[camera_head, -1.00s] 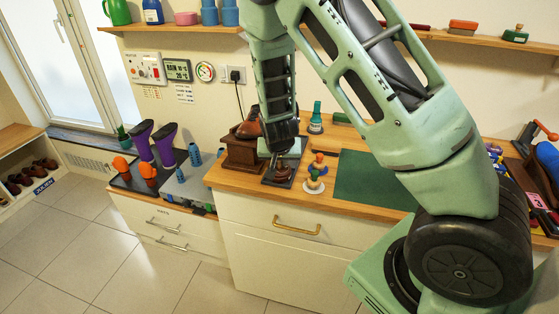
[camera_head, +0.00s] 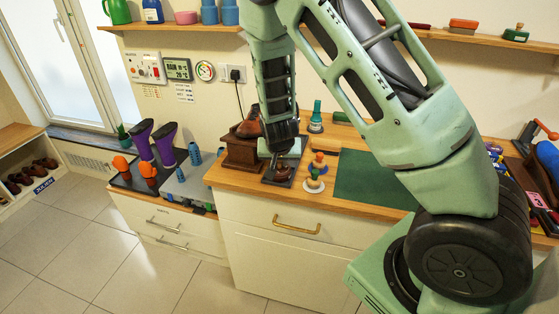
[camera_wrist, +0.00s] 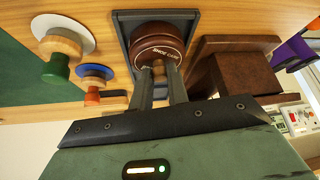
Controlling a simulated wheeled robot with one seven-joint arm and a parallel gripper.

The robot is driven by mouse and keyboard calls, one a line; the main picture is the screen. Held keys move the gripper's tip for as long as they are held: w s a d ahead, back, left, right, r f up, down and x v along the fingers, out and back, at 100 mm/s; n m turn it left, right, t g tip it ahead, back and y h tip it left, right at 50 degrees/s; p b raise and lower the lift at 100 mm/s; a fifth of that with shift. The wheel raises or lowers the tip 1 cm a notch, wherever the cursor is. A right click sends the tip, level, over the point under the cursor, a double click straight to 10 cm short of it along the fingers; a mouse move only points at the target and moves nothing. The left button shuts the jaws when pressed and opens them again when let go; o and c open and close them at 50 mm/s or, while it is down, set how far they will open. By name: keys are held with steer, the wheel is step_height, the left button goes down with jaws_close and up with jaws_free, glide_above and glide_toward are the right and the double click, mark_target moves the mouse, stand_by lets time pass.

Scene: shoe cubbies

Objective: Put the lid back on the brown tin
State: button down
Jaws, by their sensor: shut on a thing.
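The brown tin (camera_wrist: 155,32), a round tin lettered "SHOE CARE", stands on a dark tray (camera_wrist: 190,22) on the wooden counter. It also shows in the head view (camera_head: 284,173) under my gripper. My gripper (camera_wrist: 158,72) points down at it and is shut on a small wooden knob (camera_wrist: 158,70) on the near side of the brown stack. The knob seems to belong to the brown lid (camera_wrist: 158,50). The lid lies over the tin, roughly in line with it. I cannot tell whether the lid is fully seated.
A wooden box (camera_head: 243,152) with a brown shoe stands left of the tray. Brushes with round knobs, one on a white disc (camera_head: 315,187), stand close on the right. A green mat (camera_head: 372,178) lies beyond them.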

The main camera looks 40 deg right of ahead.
stand_by(0.3)
steer(key=c, duration=0.8)
jaws_free()
steer(key=shift+r, duration=0.1)
steer(key=shift+r+p, duration=3.15)
steer(key=shift+r, duration=0.3)
steer(key=shift+c, duration=0.3)
jaws_close()
